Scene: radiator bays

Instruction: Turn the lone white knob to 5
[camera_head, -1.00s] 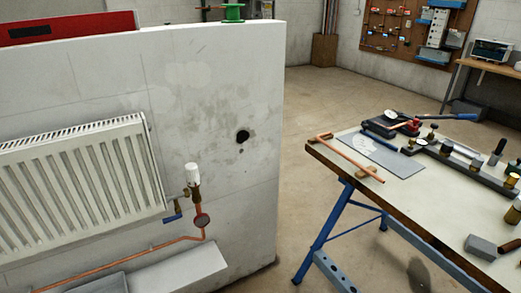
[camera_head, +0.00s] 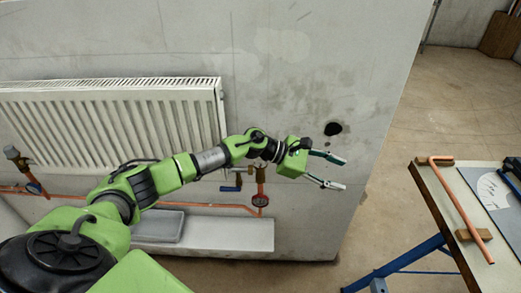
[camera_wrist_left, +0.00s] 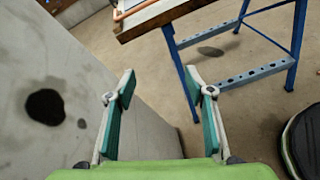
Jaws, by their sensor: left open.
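The white knob is hidden in the head view behind my left wrist. My right gripper is in neither view.
A white radiator (camera_head: 110,125) hangs on the wall, with another valve head (camera_head: 12,152) at its left. A dark hole (camera_head: 333,128) is in the wall. A workbench (camera_head: 455,215) stands right, across open floor.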

